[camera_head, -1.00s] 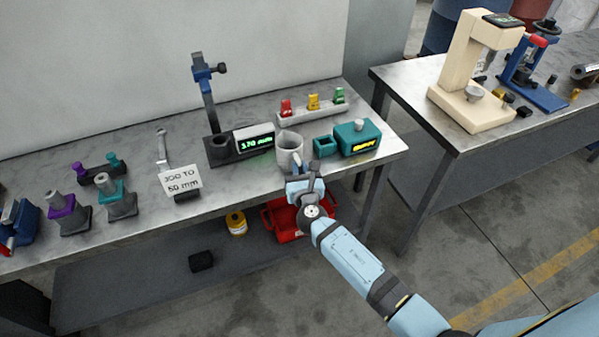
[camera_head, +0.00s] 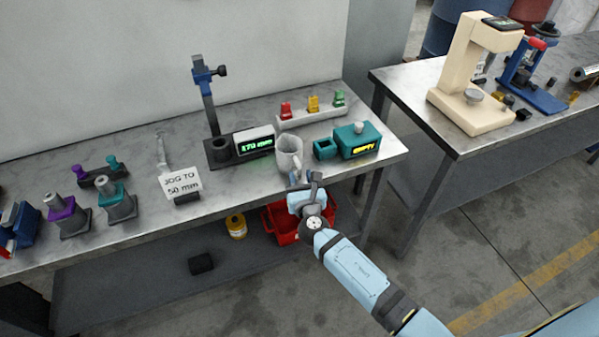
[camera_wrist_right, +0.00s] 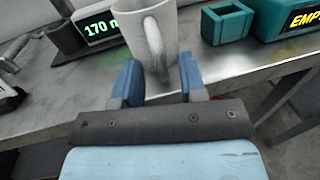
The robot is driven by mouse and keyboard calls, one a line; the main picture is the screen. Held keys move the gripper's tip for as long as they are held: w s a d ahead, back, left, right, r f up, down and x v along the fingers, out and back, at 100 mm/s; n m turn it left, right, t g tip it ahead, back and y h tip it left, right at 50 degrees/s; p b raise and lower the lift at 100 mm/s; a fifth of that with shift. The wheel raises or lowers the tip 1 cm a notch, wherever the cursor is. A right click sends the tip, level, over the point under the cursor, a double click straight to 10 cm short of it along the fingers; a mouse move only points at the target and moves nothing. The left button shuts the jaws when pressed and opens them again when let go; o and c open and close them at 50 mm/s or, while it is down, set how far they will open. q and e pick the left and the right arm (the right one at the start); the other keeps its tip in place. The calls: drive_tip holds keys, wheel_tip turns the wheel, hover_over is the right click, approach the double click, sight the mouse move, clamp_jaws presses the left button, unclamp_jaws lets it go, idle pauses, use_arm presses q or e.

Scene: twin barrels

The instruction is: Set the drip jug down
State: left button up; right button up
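The drip jug (camera_head: 289,152), a pale grey mug-like vessel, stands upright on the workbench near its front edge. It also shows in the right wrist view (camera_wrist_right: 143,22), its handle facing my right gripper. My right gripper (camera_head: 305,182) is just in front of the jug at the bench edge. In the right wrist view its two blue fingers (camera_wrist_right: 160,78) are spread apart, with the handle in the gap ahead of them and no finger visibly closed on it. My left gripper is out of view.
A display reading 170 mm (camera_head: 256,143) sits left of the jug, beside a dark stand (camera_head: 209,110). A small teal open box (camera_head: 325,149) and a teal unit marked EMPTY (camera_head: 356,141) are close on the right. A red crate (camera_head: 283,225) is on the lower shelf.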

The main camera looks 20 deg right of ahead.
drive_tip(key=s+f+m+g+y, duration=0.2)
drive_tip(key=s+f+m, duration=0.1)
drive_tip(key=s+m, duration=0.7)
drive_tip(key=s+a+f+m+g+y, duration=0.1)
drive_tip(key=s+f+m+g+y, duration=0.1)
drive_tip(key=s+m, duration=0.8)
drive_tip(key=s+f+m+g+y, duration=0.2)
drive_tip(key=s+f+m, duration=0.2)
drive_tip(key=s+m, duration=0.6)
drive_tip(key=shift+a+f+m+g+b, duration=0.25)
drive_tip(key=shift+f+m+g+b, duration=0.15)
drive_tip(key=shift+m, duration=0.1)
drive_tip(key=shift+r, duration=0.15)
